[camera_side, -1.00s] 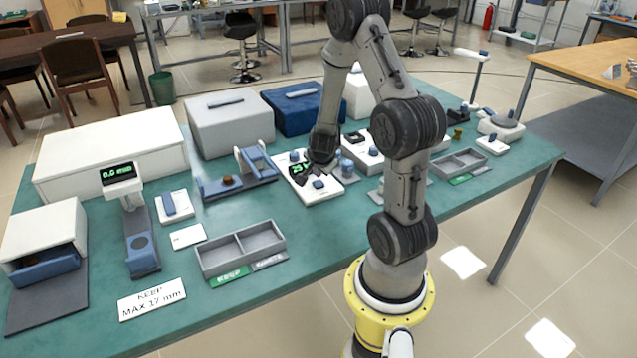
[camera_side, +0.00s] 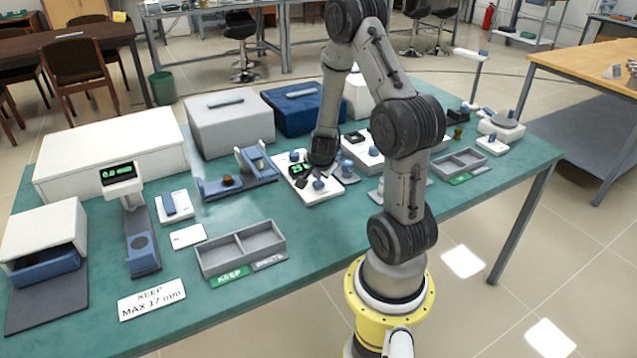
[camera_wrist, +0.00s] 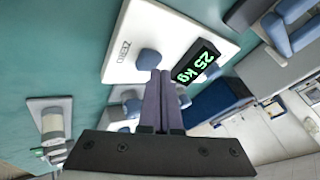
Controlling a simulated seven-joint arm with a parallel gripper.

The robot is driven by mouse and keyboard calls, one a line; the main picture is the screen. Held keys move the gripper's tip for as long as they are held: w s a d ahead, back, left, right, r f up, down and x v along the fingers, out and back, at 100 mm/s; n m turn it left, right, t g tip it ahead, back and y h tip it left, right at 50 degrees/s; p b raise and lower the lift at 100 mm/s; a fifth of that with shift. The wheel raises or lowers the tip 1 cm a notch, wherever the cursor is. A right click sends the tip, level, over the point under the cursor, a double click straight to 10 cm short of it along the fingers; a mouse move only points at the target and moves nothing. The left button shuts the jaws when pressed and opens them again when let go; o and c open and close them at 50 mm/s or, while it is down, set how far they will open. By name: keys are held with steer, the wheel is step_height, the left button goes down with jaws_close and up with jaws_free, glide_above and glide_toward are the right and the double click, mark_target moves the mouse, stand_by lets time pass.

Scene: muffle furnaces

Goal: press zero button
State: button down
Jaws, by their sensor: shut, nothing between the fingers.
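A white device with a flat top (camera_side: 325,194) stands mid-table in the side view, and its top (camera_wrist: 182,22) also fills the upper middle of the wrist view. It carries the printed word ZERO (camera_wrist: 124,51), a blue round button (camera_wrist: 148,60) beside that word, and a dark display (camera_wrist: 197,61) with green characters reading 25 kg. The button (camera_side: 319,184) also shows in the side view. My gripper (camera_wrist: 161,74) is shut and empty. Its fingertips are just beside the button in the wrist view; I cannot tell whether they touch it.
A blue fixture (camera_side: 238,184) stands left of the device, and another white device (camera_side: 362,156) stands to its right. A grey two-part tray (camera_side: 240,250) lies at the front left. A grey box (camera_side: 228,125) and a dark blue box (camera_side: 300,108) stand behind.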

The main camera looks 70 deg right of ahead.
mark_target(318, 184)
steer(key=shift+f, duration=0.5)
stand_by(0.7)
steer(key=shift+r, duration=0.95)
steer(key=shift+r, duration=2.5)
